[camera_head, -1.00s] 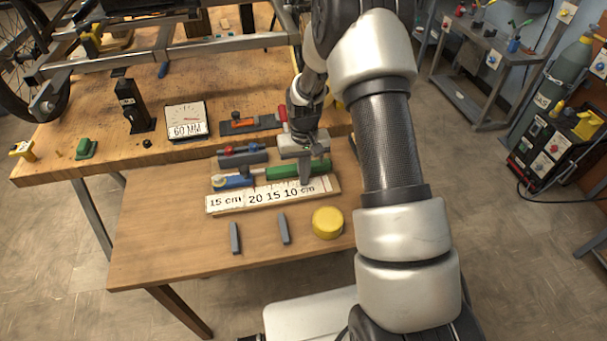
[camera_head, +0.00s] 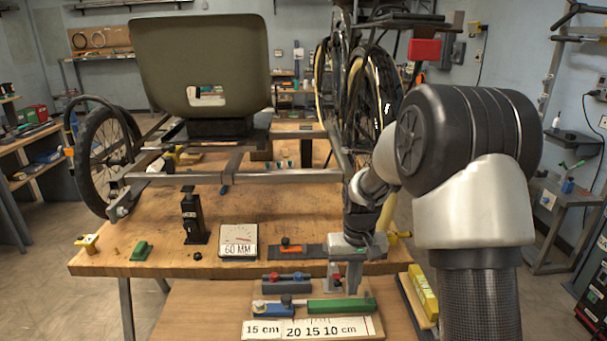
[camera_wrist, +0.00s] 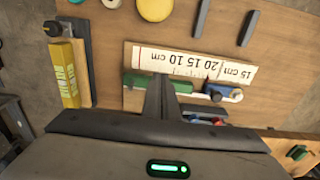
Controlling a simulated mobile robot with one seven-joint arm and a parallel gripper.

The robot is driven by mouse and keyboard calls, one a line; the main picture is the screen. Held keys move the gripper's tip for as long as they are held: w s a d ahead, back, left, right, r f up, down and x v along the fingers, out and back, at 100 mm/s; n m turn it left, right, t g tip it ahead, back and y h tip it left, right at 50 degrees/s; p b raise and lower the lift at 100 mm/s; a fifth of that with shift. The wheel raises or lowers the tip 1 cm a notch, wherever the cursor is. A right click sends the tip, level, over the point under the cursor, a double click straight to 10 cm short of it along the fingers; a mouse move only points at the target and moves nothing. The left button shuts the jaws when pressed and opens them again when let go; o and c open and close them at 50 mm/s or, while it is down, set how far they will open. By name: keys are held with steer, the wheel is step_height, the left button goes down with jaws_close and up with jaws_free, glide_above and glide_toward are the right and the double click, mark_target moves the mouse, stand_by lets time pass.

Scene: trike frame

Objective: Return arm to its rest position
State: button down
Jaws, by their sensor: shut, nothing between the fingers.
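My gripper (camera_head: 354,284) is shut with nothing between its fingers. My arm rises at the right and bends back toward the gripper. In the wrist view the shut fingers (camera_wrist: 159,97) stand over the green-handled tool, partly hiding it. The green tool (camera_head: 340,307) lies just behind the white ruler board (camera_head: 310,329), which is marked 15 cm and 20 15 10 cm. I cannot tell the exact height of the fingers above the bench.
The trike frame (camera_head: 240,178) with its seat (camera_head: 200,65) stands on the wooden table (camera_head: 160,230). A 60 MM gauge (camera_head: 238,241) and black stand (camera_head: 194,218) are near its front. A yellow block (camera_head: 424,292) lies right of the gripper. A yellow round (camera_wrist: 155,9) lies beyond the ruler.

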steer(key=s+r+t+p, duration=0.15)
steer(key=s+r, duration=0.25)
steer(key=r, duration=0.8)
steer(key=s+r+t+p, duration=0.3)
steer(key=s+r+p, duration=0.5)
steer(key=s+r, duration=1.1)
steer(key=s, duration=0.2)
steer(key=shift+s+a+r+t, duration=0.15)
steer(key=shift+s+r+t, duration=0.05)
steer(key=shift+s+t, duration=0.15)
